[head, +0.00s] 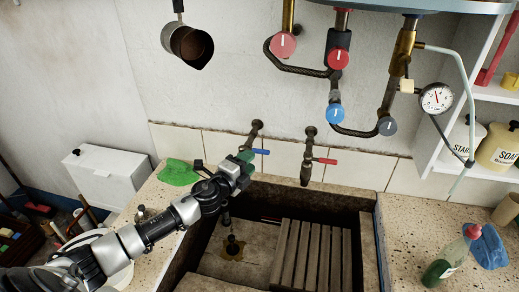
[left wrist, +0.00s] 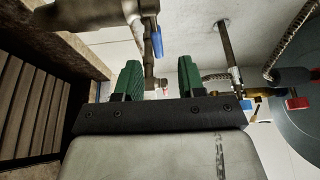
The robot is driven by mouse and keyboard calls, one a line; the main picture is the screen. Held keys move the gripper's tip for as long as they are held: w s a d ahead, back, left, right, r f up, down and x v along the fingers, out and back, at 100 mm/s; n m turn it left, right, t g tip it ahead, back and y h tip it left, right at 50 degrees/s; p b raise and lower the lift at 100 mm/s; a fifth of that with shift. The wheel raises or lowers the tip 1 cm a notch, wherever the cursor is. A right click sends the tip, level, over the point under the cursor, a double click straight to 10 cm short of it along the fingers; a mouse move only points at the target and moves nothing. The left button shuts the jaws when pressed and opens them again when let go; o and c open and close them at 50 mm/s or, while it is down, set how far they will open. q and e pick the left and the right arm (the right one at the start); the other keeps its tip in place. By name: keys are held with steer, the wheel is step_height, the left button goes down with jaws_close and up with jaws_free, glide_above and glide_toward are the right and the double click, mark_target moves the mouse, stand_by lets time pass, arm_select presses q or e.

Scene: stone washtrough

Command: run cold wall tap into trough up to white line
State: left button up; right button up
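The cold wall tap with its blue lever (head: 262,151) is on the tiled wall above the stone trough (head: 369,250). My left gripper (head: 245,160) is at this tap, over the trough's back left edge. In the left wrist view, its green fingers (left wrist: 160,78) stand apart with a gap between them. The blue lever (left wrist: 157,42) shows just beyond the gap; I cannot tell whether a finger touches it. I see no water running, and the trough floor looks bare. A dark plug-like piece (head: 232,243) is at the brass drain. No white line is discernible. My right gripper is out of view.
A red-lever tap (head: 308,158) is to the right on the wall. Wooden slats (head: 312,255) cover the trough's right part. A green cloth (head: 177,173) lies on the left ledge; a green bottle (head: 445,262) is on the right one. Pipes with valves (head: 337,59) hang above.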

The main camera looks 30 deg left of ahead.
mark_target(259, 152)
arm_select(q)
steer(key=w, duration=0.5)
steer(key=shift+w+d+f, duration=0.1)
steer(key=shift+w+d, duration=0.1)
steer(key=shift+d, duration=0.2)
steer(key=shift+w, duration=0.25)
steer(key=shift+c, duration=0.3)
jaws_close()
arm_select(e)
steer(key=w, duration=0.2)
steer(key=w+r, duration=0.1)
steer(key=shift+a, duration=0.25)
